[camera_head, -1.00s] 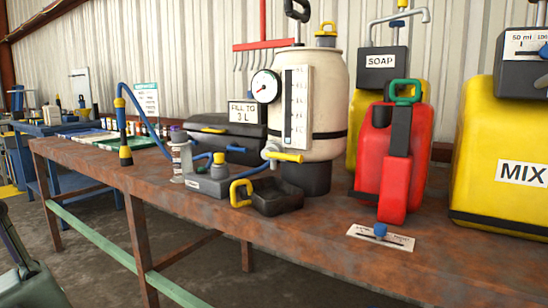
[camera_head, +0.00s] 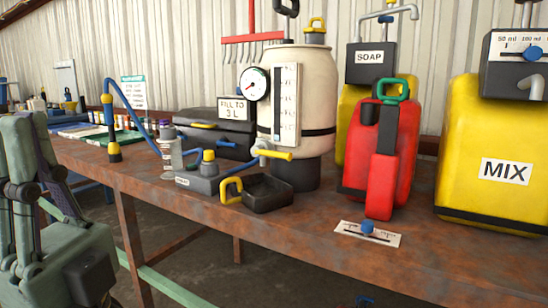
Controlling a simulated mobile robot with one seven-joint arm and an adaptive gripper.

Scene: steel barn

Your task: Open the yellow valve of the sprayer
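The sprayer (camera_head: 318,95) is a cream tank with a black band, a round gauge and a level scale, standing on the rusty bench. Its yellow valve (camera_head: 277,155) is a bar low on the tank's front left, lying roughly level and pointing right from a pale fitting.
A red can (camera_head: 383,160), SOAP dispenser (camera_head: 369,57) and yellow MIX container (camera_head: 488,160) stand right.

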